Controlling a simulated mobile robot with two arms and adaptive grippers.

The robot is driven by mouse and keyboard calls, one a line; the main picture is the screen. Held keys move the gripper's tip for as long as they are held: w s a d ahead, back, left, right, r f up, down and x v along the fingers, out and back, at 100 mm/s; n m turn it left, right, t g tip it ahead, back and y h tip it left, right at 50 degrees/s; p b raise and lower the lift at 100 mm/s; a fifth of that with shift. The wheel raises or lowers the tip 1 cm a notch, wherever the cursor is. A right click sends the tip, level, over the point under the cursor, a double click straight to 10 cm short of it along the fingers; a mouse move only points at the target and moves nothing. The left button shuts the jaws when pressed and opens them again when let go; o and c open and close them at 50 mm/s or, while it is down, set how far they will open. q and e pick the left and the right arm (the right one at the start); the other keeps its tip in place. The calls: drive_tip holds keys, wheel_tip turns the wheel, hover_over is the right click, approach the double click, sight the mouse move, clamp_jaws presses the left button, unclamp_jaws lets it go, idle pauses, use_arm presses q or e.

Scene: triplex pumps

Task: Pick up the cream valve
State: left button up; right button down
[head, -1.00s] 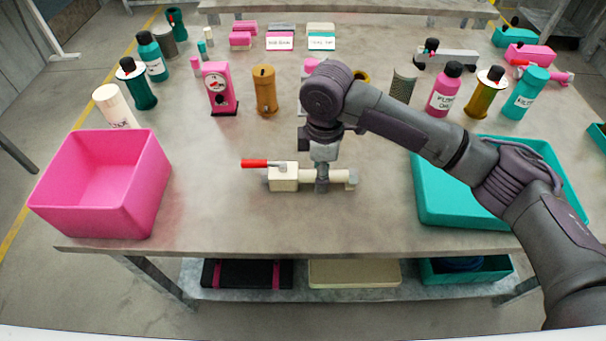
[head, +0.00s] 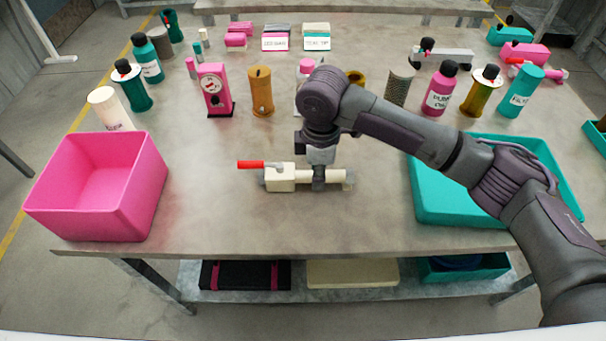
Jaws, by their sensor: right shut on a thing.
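The cream valve (head: 281,179) lies near the middle of the table towards the front edge. It has a cream block body, a red lever handle (head: 250,164) pointing left, and a cream pipe stub running right. My right gripper (head: 318,183) reaches down from above and is shut on the pipe part, just right of the block. Its fingers hide a short length of the pipe. Whether the valve touches the table cannot be told for sure. My left gripper is not in view.
A pink bin (head: 100,190) stands at the table's left front. A teal tray (head: 440,205) lies at the right, partly under my right arm. Bottles, a pink gauge unit (head: 214,90) and an ochre cylinder (head: 260,92) stand behind. The table around the valve is clear.

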drive_tip(key=shift+r, duration=0.15)
wheel_tip(320, 180, up, 10)
drive_tip(key=shift+f, duration=0.1)
idle(0.3)
drive_tip(key=shift+f, duration=0.35)
drive_tip(key=shift+f+b, duration=0.35)
drive_tip(key=shift+f, duration=1.45)
drive_tip(key=shift+f, duration=0.35)
drive_tip(key=shift+f, duration=0.25)
drive_tip(key=shift+f+b, duration=0.55)
drive_tip(key=shift+f, duration=1.7)
